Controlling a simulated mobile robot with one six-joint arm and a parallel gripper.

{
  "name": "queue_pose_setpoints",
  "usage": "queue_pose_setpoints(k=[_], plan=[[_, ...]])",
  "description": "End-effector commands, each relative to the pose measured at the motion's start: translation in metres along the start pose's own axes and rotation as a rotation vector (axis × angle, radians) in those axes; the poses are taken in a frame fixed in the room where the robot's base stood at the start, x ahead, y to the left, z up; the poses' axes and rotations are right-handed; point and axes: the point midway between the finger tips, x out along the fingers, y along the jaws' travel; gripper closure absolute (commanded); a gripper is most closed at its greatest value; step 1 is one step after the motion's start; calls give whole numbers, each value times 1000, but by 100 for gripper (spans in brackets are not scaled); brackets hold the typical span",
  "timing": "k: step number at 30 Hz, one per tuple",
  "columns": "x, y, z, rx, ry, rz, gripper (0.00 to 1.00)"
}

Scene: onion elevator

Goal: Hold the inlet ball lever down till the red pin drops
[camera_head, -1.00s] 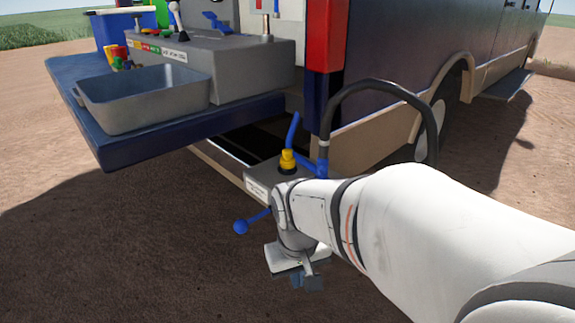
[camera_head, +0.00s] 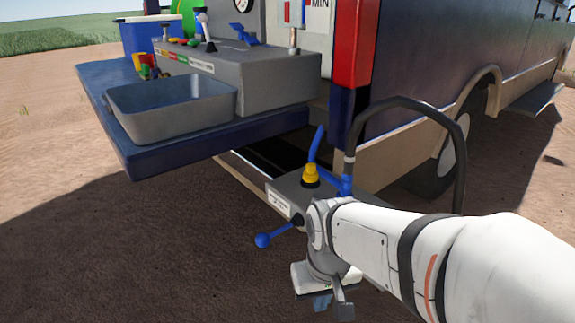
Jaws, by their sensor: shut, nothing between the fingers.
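The lever with a blue ball end (camera_head: 263,240) sticks out to the left from the grey inlet box (camera_head: 290,192) low at the vehicle's rear corner. My gripper (camera_head: 333,304) is shut and empty, pointing down in front of the box. It is below and right of the ball, apart from it in the picture. My wrist hides part of the box and the area just right of the lever's root. I cannot make out a red pin for certain; my arm covers part of the box's near side.
A yellow fitting (camera_head: 311,174) and a blue handle (camera_head: 316,143) stand on the box. A black hose (camera_head: 462,140) arches to its right. A blue shelf (camera_head: 190,146) with a grey basin (camera_head: 175,118) overhangs at the left. Open dirt ground lies in front.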

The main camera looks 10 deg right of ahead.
Motion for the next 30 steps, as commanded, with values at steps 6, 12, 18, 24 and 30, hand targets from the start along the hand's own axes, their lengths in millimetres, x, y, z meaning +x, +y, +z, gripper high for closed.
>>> queue_pose_setpoints(k=[6, 12, 18, 24, 30], plan=[[-39, 1, -4, 2, 1, 0, 100], [-69, 1, -6, 4, 0, 0, 100], [-83, 1, -8, 5, 0, 0, 100], [-83, 2, -7, 5, 0, 0, 100], [-84, 2, -8, 5, 0, 0, 100]])
